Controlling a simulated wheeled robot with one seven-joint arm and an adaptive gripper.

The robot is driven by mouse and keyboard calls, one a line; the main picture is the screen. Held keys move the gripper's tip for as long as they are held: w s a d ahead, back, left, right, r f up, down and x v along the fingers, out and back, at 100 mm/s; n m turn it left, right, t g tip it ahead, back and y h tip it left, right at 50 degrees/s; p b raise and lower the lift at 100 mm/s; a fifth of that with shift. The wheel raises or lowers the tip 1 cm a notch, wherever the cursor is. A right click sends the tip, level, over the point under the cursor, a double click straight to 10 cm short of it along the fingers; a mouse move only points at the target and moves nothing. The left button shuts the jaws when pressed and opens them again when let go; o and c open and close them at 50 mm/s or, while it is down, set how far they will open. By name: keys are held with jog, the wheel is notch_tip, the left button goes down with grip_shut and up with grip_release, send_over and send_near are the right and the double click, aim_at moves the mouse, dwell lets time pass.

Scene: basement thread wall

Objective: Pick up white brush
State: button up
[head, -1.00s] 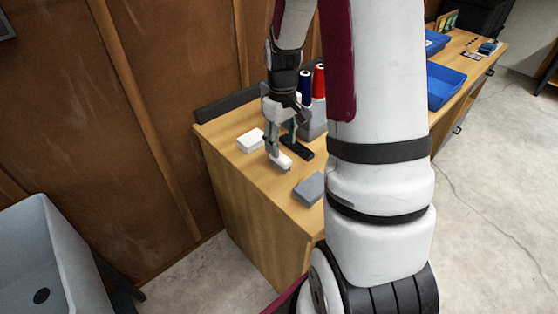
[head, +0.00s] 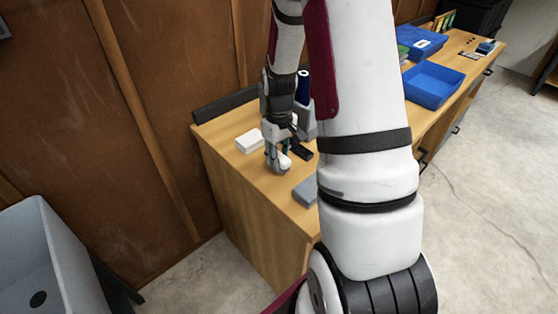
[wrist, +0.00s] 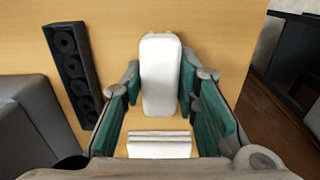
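The white brush (wrist: 160,75) lies on the wooden bench top, between the fingers of my gripper (wrist: 159,85) in the wrist view. It looks like a long white piece, with a ridged white part (wrist: 160,145) nearer my palm; I cannot tell whether the two are joined. My gripper is open, with one green-padded finger on each side of the long piece and the tips very close to its edges. In the head view my gripper (head: 278,160) is low over the bench and mostly hides the brush.
A white box (head: 249,141) sits left of my gripper. A black holder with round holes (wrist: 75,70) and a grey block (head: 307,190) are close by. A dark blue spool (head: 303,87) stands behind. Blue trays (head: 433,84) are farther right.

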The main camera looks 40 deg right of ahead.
grip_shut()
jog(key=shift+r, duration=0.9)
notch_tip(320, 180, up, 2)
jog(key=shift+s+a+r, duration=0.1)
jog(key=shift+s+a, duration=0.05)
jog(key=s+a, duration=0.2)
jog(key=s, duration=0.1)
jog(key=s+a, duration=0.3)
jog(key=s, duration=0.1)
jog(key=s+a+r+p, duration=0.1)
jog(key=s+a, duration=0.1)
jog(key=s, duration=0.2)
jog(key=shift+s+a, duration=0.1)
jog(key=shift+a, duration=0.15)
jog(key=shift+s+a+r+p, duration=0.1)
jog(key=shift+s+a+p, duration=0.2)
jog(key=shift+s+p, duration=0.4)
jog(key=shift+s+a+p, duration=0.2)
jog(key=shift+a+p, duration=0.1)
jog(key=shift+p, duration=0.2)
